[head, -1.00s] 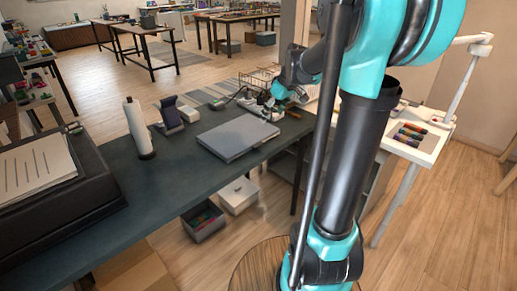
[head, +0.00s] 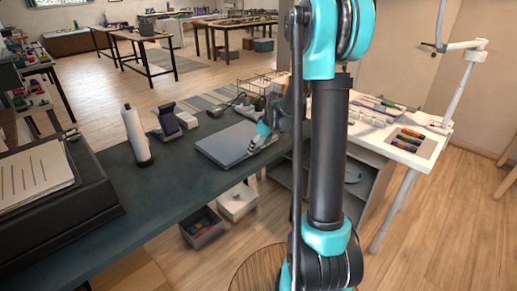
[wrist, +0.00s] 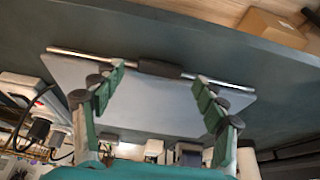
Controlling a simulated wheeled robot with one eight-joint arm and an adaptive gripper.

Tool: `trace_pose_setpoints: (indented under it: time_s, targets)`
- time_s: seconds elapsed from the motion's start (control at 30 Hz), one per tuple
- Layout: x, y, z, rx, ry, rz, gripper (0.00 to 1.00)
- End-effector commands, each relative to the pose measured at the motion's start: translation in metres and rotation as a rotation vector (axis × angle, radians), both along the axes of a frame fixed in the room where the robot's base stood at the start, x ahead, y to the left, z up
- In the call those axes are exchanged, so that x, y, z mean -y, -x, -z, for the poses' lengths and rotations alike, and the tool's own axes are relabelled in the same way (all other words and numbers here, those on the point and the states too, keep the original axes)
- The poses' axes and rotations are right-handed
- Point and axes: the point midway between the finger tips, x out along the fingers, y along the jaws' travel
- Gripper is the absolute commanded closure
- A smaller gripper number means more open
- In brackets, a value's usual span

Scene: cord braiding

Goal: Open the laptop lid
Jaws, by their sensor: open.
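The grey laptop (head: 225,146) lies closed and flat on the dark table. In the wrist view, its lid (wrist: 150,108) fills the middle, with a bright strip and a dark central piece along the upper edge. My gripper (head: 262,140) is at the laptop's right side in the head view, partly hidden by my arm. In the wrist view, my gripper (wrist: 158,80) has its two fingers spread wide over the lid, with nothing between them. I cannot tell whether a fingertip touches the laptop.
A white roll (head: 136,136) and a dark stand (head: 165,120) are left of the laptop. A black device with papers (head: 35,180) fills the table's left end. A white side table (head: 430,150) with markers stands right. The table in front of the laptop is clear.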

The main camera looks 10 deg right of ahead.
Motion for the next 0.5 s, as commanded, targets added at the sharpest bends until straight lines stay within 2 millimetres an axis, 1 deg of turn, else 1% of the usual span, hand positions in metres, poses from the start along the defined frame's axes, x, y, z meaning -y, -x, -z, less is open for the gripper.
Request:
trace_pose_setpoints:
  time_s: [0.1,0.2,0.47,0.5]
  targets:
    - [-0.0024,-0.0031,0.0084,0.000,0.000,0.000,0.28]
    - [-0.0033,-0.0036,0.0120,0.000,0.000,0.000,0.28]
    - [-0.0034,-0.0040,0.0130,0.000,0.000,0.000,0.28]
    - [-0.0034,-0.0040,0.0129,0.000,0.000,0.000,0.29]
